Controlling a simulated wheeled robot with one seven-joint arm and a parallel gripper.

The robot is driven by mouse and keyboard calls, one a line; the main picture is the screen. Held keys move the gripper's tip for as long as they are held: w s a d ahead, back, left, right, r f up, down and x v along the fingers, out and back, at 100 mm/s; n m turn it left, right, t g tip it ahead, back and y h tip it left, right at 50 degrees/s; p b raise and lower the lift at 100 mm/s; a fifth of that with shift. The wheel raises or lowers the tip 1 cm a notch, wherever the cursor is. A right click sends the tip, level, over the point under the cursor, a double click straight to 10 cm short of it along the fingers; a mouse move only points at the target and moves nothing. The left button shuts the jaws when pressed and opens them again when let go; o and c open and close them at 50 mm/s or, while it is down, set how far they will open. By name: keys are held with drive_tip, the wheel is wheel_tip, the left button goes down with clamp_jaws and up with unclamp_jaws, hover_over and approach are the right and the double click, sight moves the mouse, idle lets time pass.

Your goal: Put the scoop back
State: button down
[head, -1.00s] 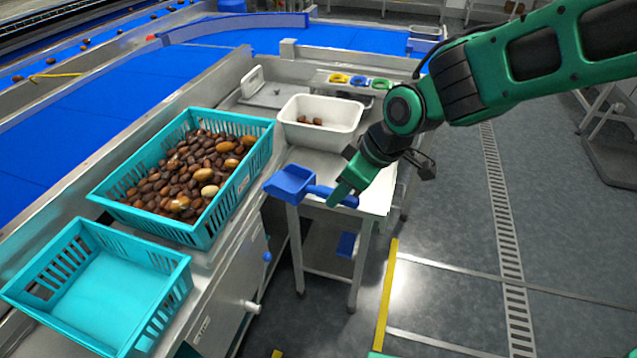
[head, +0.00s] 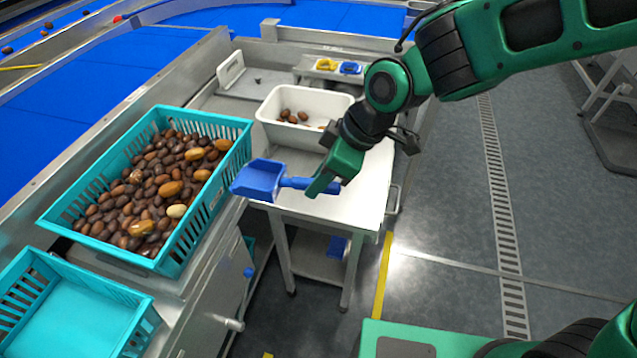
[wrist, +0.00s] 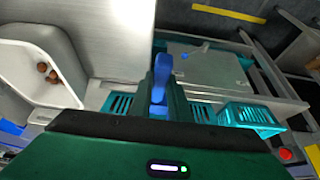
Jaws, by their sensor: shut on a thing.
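The blue scoop (head: 259,180) is in the head view, its pan pointing left and its handle to the right. My gripper (head: 322,186) is shut on the scoop's handle. It holds the scoop over the front left part of the small steel table (head: 335,210). In the wrist view the blue handle (wrist: 161,78) shows in the middle, between the fingers. The pan is mostly hidden there. I cannot tell whether the scoop touches the table.
A white tub (head: 268,118) with a few dates stands on the table behind my gripper. A teal crate (head: 205,222) full of dates is at left. An empty teal crate (head: 135,325) is at front left. Yellow and blue items (head: 338,67) sit at the back.

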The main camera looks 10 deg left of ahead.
drive_tip(key=w+d+f, duration=0.4)
drive_tip(key=w+d, duration=0.1)
drive_tip(key=w+d+f, duration=0.2)
drive_tip(key=w+f, duration=0.1)
drive_tip(key=shift+d, duration=0.15)
drive_tip(key=shift+f, duration=1.9)
drive_tip(key=c, duration=1.7)
unclamp_jaws()
drive_tip(key=shift+o, duration=0.2)
drive_tip(key=v, duration=1.2)
